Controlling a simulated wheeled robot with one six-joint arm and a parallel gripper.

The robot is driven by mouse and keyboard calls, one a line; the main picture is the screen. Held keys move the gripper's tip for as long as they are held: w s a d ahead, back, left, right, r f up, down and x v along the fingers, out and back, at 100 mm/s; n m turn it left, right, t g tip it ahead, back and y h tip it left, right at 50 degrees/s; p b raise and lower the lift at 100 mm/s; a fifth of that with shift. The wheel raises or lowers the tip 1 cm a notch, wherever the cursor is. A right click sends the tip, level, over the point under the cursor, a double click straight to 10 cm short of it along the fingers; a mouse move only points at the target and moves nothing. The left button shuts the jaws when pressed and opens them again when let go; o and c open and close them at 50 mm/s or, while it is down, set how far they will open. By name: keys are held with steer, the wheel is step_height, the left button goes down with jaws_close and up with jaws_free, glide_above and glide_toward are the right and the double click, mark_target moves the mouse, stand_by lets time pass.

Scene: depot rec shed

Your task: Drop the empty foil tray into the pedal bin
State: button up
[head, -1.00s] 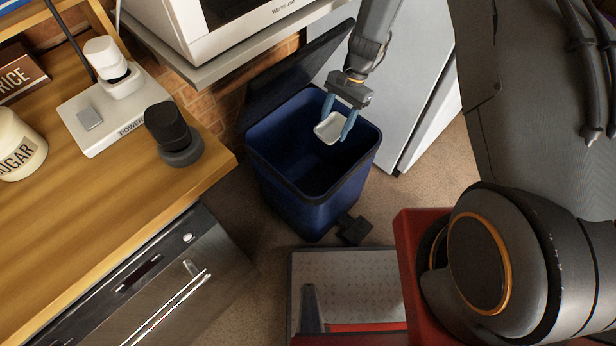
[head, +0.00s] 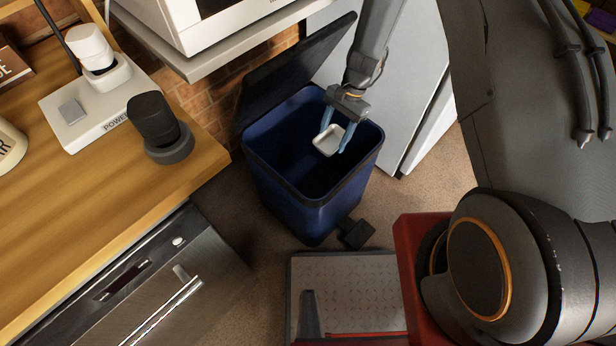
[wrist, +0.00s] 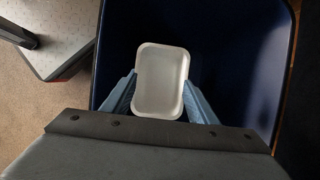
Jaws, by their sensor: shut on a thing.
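The foil tray (head: 328,140) is a small pale rectangular dish, held between the blue fingers of my gripper (head: 335,133). In the wrist view the tray (wrist: 161,80) sits between both fingertips, its inside empty. The pedal bin (head: 312,208) is dark blue with its black lid (head: 290,75) raised at the back. My gripper points down into the bin's mouth, with the tray over the opening, around rim level. The tray's exact depth is hard to tell. The bin's black pedal (head: 357,234) is at its front foot.
A wooden counter (head: 120,210) with a black round device (head: 160,128) and a white power block (head: 85,105) stands left. A white microwave (head: 190,22) sits on a shelf behind. A grey cabinet (head: 420,80) stands right of the bin.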

steer(key=o, duration=1.1)
steer(key=shift+r, duration=0.15)
steer(key=v, duration=0.7)
steer(key=shift+r, duration=0.25)
steer(key=shift+w+d, duration=0.1)
